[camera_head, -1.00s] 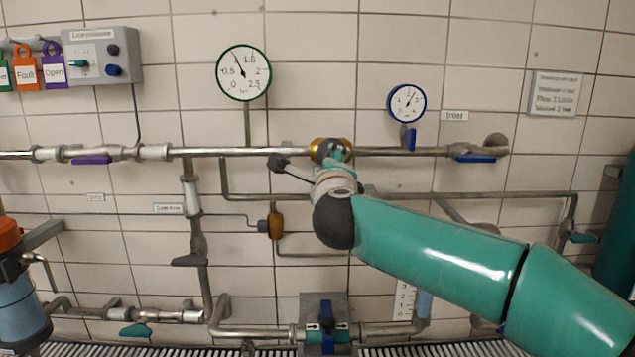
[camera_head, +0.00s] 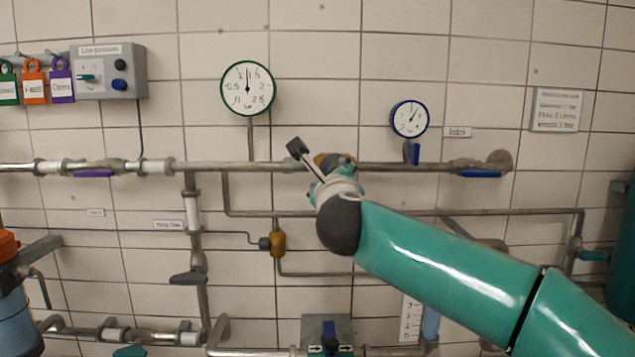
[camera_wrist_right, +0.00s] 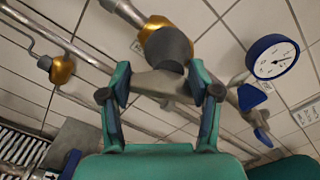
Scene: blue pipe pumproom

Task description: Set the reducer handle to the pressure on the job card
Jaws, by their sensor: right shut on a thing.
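The reducer has a brass body, mostly hidden behind my right wrist in the head view (camera_head: 322,159) and clear in the wrist view (camera_wrist_right: 165,40). My right gripper (camera_wrist_right: 160,92) is shut on its grey handle (camera_wrist_right: 158,80), with one finger on each side. The green-rimmed gauge (camera_head: 247,88) is above left; its needle points nearly straight up, between 1 and 1.5. The job card (camera_head: 557,109) hangs on the wall at the upper right, its print too blurred to read surely. My left gripper is not in view.
A small blue-rimmed gauge (camera_head: 410,118) is right of the reducer, near my gripper in the wrist view (camera_wrist_right: 272,57). A blue valve lever (camera_head: 480,173) and a purple one (camera_head: 93,173) lie along the upper pipe. A switch box (camera_head: 108,71) is upper left.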

